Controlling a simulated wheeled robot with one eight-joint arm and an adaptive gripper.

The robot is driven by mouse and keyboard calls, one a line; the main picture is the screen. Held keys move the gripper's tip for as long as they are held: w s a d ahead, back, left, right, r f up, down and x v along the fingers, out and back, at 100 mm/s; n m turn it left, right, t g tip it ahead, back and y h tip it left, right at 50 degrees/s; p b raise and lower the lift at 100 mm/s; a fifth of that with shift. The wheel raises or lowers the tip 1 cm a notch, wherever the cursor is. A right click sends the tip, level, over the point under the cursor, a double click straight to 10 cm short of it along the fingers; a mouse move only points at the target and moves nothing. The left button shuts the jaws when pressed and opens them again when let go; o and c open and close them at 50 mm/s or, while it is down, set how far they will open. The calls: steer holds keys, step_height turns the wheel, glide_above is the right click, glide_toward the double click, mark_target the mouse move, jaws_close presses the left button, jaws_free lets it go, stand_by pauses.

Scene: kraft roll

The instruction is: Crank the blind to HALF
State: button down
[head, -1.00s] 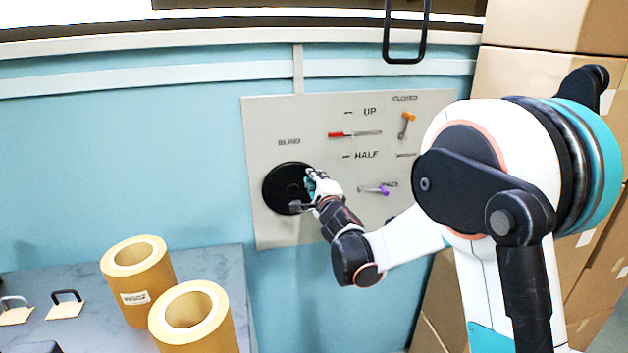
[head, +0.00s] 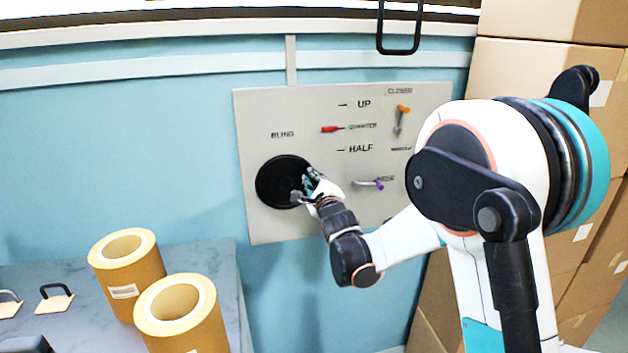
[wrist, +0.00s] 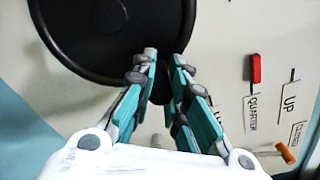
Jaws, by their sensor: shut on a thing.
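The blind's crank is a round black disc (head: 272,182) on a pale wall panel (head: 262,228), under the word BLIND. It also fills the top of the wrist view (wrist: 85,25). My gripper (head: 306,187) is at the disc's right side, its teal fingers (wrist: 165,62) closed around a dark handle at the rim. The fingers mostly hide that handle. A red pointer (head: 331,129) stands beside the QUARTER mark, between UP above and HALF below. It also shows in the wrist view (wrist: 255,69).
An orange-handled lever (head: 403,110) and a purple-tipped lever (head: 376,184) are on the panel right of the disc. Two kraft rolls (head: 128,285) stand on the grey table at lower left. Cardboard boxes (head: 445,280) are stacked at right.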

stand_by(0.4)
steer(key=c, duration=1.6)
jaws_free()
steer(key=shift+o, duration=0.2)
steer(key=shift+a, duration=0.1)
steer(key=v, duration=1.2)
